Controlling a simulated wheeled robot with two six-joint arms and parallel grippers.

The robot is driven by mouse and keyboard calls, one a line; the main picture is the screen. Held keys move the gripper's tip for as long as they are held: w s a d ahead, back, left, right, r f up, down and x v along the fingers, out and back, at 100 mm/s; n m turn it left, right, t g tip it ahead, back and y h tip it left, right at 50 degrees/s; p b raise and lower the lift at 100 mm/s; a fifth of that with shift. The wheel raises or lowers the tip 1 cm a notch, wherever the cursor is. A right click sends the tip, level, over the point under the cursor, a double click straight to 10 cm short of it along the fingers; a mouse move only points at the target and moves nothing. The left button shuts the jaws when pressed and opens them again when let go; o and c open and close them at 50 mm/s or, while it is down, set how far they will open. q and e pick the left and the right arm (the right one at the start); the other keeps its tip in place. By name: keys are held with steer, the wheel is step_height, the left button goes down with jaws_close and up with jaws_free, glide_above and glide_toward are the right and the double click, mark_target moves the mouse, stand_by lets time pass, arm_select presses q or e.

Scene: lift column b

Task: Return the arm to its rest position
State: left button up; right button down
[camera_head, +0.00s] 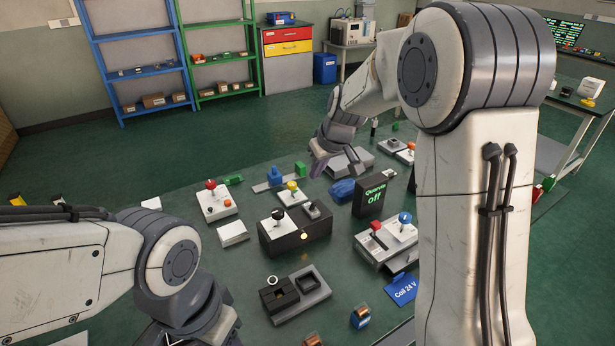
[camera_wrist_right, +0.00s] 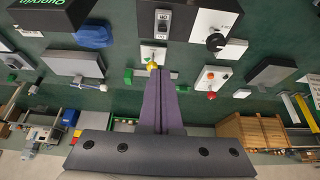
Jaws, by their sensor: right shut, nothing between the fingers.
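My right arm comes in from the right of the head view, its large white and grey links covering much of that side. It reaches over the far part of the green bench, where my right gripper (camera_head: 319,168) points down near a grey block (camera_head: 349,160). In the right wrist view the two purple fingers of this gripper (camera_wrist_right: 160,74) lie together, shut and empty. A yellow-knobbed switch box (camera_wrist_right: 153,53) appears just beyond their tips. My left arm comes in at the lower left of the head view. Its wrist shows, but its gripper fingers are not visible.
The bench (camera_head: 140,235) holds a red-knobbed box (camera_head: 217,204), a black switch box (camera_head: 297,232), a dark "Quervia off" sign (camera_head: 372,199) and a blue-knobbed box (camera_head: 393,240). Blue shelves (camera_head: 140,75) and green shelves (camera_head: 219,60) stand behind, across open floor.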

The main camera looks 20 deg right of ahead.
steer(key=shift+s+d+r, duration=0.15)
steer(key=shift+s+r, duration=0.45)
steer(key=shift+r, duration=0.05)
steer(key=s+a+r+n+g+p, duration=0.1)
steer(key=s+a+n+g+p, duration=0.1)
steer(key=s+a, duration=0.8)
steer(key=s+a+r+n+g+p, duration=0.15)
steer(key=s+a, duration=0.35)
steer(key=s, duration=0.8)
steer(key=s+g+p, duration=0.1)
steer(key=s, duration=1)
steer(key=shift+d+f+n+g+p, duration=0.2)
steer(key=shift+d+n+g+p, duration=0.1)
steer(key=shift+d+n+g, duration=0.1)
steer(key=shift+s, duration=0.1)
